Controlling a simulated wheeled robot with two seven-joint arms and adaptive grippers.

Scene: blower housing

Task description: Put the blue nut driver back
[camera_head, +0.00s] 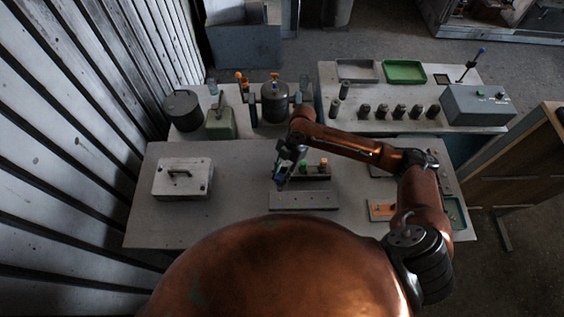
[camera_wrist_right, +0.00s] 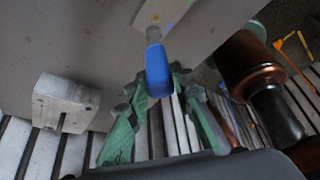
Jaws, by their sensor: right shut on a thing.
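The blue nut driver (camera_wrist_right: 157,72) is held in my right gripper (camera_wrist_right: 160,88), between its green-padded fingers in the right wrist view. Its shaft points away toward a light grey strip. In the head view my right gripper (camera_head: 282,176) is above the table, just left of the dark tool rack (camera_head: 318,178). A green-handled tool (camera_head: 304,165) and an orange-handled tool (camera_head: 323,163) stand upright in the rack. The arm partly hides the rack's left end. My left gripper is in neither view.
A grey plate with small marks (camera_head: 303,201) lies in front of the rack. A white box with a handle (camera_head: 183,179) sits at the left, and an orange block (camera_head: 381,210) at the right. Blower parts (camera_head: 274,104) stand behind. Table between box and rack is clear.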

